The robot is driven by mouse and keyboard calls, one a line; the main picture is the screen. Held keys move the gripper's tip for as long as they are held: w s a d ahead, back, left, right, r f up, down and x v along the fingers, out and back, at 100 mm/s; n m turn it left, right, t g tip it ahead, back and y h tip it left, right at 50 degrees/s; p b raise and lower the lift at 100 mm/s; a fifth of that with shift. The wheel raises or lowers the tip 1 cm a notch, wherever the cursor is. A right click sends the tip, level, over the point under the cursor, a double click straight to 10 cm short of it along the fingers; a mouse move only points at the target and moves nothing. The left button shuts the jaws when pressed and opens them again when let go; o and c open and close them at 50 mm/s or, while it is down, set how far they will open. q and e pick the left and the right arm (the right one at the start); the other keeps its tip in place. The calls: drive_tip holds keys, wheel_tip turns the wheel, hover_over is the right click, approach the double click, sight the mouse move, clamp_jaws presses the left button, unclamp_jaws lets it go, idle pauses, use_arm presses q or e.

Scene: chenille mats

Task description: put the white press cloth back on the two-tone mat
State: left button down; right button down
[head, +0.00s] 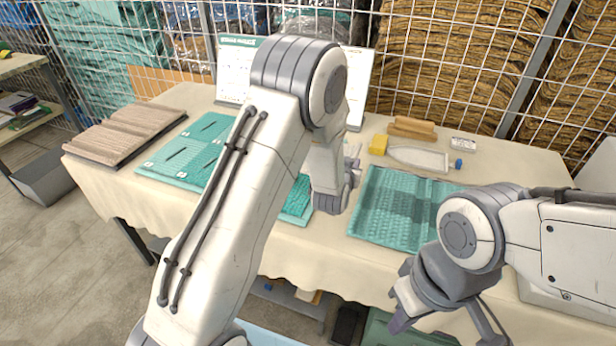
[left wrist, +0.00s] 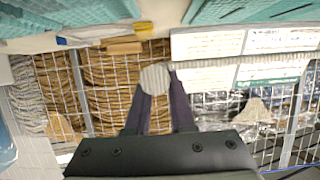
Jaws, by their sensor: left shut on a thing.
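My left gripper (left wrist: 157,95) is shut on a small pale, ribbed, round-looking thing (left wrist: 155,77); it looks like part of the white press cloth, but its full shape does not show. In the head view my left arm reaches over the table's middle and hides its own fingertips. The two-tone mat (head: 372,208), teal with a darker middle, lies flat on the table right of my left gripper. No cloth shows on its visible part; my right arm covers its near right corner. My right gripper (head: 405,310) hangs at the table's front edge, its jaw gap unclear.
A teal mat with dark slits (head: 182,158) lies left of my left arm, beside a stack of brown mats (head: 130,132). A yellow block (head: 378,145), a wooden block (head: 412,128) and a pale bottle-like thing (head: 418,158) lie behind the two-tone mat. A white board (head: 236,62) stands behind.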

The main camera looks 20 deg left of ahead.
use_arm(q)
drive_tip(key=a+f, duration=0.2)
drive_tip(key=a+f+p, duration=0.1)
drive_tip(key=a, duration=0.2)
drive_tip(key=s+a+f, duration=0.1)
drive_tip(key=a+f, duration=0.1)
drive_tip(key=shift+s+a+f, duration=0.1)
drive_tip(key=shift+a+f, duration=0.15)
drive_tip(key=shift+f, duration=0.05)
drive_tip(key=shift+a+f+p, duration=0.1)
drive_tip(key=shift+f+p, duration=0.35)
drive_tip(key=shift+f, duration=1.6)
drive_tip(key=c, duration=0.8)
unclamp_jaws()
drive_tip(key=shift+o, duration=0.2)
